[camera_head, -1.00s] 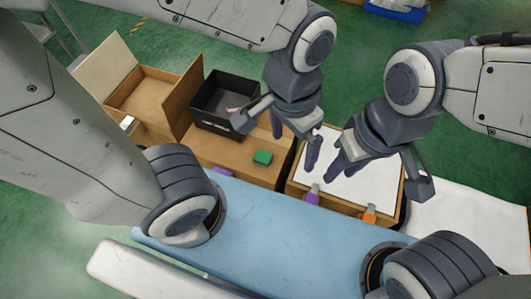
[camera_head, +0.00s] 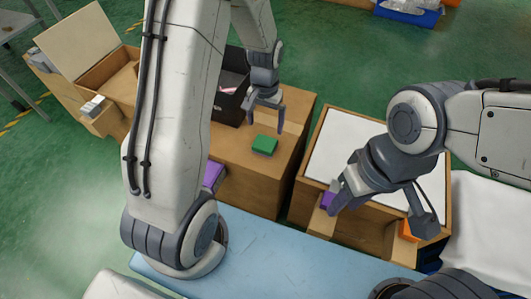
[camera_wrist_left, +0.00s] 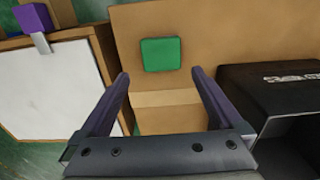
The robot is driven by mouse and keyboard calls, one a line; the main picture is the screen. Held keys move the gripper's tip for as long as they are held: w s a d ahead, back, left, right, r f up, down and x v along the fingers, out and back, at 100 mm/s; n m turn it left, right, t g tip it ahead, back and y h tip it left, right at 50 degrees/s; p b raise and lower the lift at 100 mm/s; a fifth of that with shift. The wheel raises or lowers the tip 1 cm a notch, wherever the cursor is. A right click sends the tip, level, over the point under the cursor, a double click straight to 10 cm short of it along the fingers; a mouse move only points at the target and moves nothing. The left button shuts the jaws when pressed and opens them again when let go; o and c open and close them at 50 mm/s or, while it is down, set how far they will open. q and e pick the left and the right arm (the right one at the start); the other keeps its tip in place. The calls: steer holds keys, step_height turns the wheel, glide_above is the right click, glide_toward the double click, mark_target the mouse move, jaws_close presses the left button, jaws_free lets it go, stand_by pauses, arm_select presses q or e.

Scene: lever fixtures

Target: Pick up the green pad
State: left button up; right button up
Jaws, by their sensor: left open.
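The green pad (camera_head: 264,145) lies flat on the wooden surface in the head view. It also shows in the left wrist view (camera_wrist_left: 161,54), just beyond my fingertips and roughly centred between them. My left gripper (camera_head: 265,113) is open and empty, its fingers behind and above the pad, apart from it. Its two fingers also show in the left wrist view (camera_wrist_left: 160,80). My right gripper (camera_head: 336,197) is at the front of the white-topped box, close to a purple block (camera_head: 327,201). Whether its fingers are closed or touch the block I cannot tell.
A black bin (camera_head: 230,107) stands left of the pad, partly hidden by my left arm. A white-topped wooden box (camera_head: 340,146) is to the right, with an orange block (camera_head: 407,231) at its front. An open wooden box (camera_head: 107,80) stands at the far left. A blue surface (camera_head: 290,253) runs along the front.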

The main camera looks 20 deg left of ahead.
mark_target(265, 142)
arm_select(q)
step_height(265, 142, down, 6)
steer(key=shift+r+b, duration=0.25)
steer(key=shift+b, duration=0.75)
step_height(265, 142, down, 5)
steer(key=b, duration=0.3)
steer(key=shift+a, duration=0.1)
steer(key=c, duration=1.2)
steer(key=shift+r+p, duration=0.5)
steer(key=shift+r, duration=0.2)
steer(key=r+p, duration=0.1)
steer(key=r, duration=0.1)
steer(key=d+r+p, duration=0.1)
steer(key=r, duration=0.1)
steer(key=s+d+r+p, duration=0.3)
steer(key=d+r, duration=0.2)
steer(key=d, duration=0.5)
steer(key=shift+d+r+p, duration=0.15)
steer(key=shift+r+p, duration=0.2)
